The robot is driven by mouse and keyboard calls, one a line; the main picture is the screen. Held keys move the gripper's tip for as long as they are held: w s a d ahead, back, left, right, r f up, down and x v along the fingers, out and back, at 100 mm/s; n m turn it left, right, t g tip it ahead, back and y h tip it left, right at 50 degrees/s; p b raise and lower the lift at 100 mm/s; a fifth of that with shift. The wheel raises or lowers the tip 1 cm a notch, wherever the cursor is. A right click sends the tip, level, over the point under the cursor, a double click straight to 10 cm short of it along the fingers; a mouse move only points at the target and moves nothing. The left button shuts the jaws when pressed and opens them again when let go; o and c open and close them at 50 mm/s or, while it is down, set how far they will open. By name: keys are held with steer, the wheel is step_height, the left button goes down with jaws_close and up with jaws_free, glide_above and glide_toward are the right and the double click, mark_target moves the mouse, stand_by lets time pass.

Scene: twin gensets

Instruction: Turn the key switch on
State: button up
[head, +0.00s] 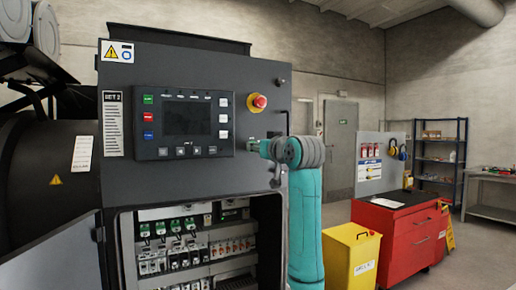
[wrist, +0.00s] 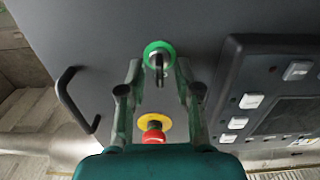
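The key switch (wrist: 158,50) has a green ring and a dark, narrow key or lever in its middle, which points along the picture's vertical in the wrist view. My gripper (wrist: 159,70) is open, with one finger on each side of the switch. Gaps show between the fingers and the key; I cannot tell how deep the tips reach. In the head view my gripper (head: 258,147) is at the cabinet face, just right of the display panel. I cannot make out the key switch clearly there.
A red emergency stop on a yellow base (head: 257,102) sits above the gripper; it also shows between the fingers in the wrist view (wrist: 153,131). The display panel (head: 183,124) is close by on the left. A cabinet handle (wrist: 68,98) and an open lower compartment (head: 195,245) are near.

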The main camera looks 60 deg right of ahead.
steer(key=shift+w, duration=0.1)
jaws_close()
steer(key=shift+m, duration=0.4)
steer(key=m, duration=1.1)
steer(key=shift+d+f, duration=0.15)
steer(key=shift+m, duration=0.3)
stand_by(0.4)
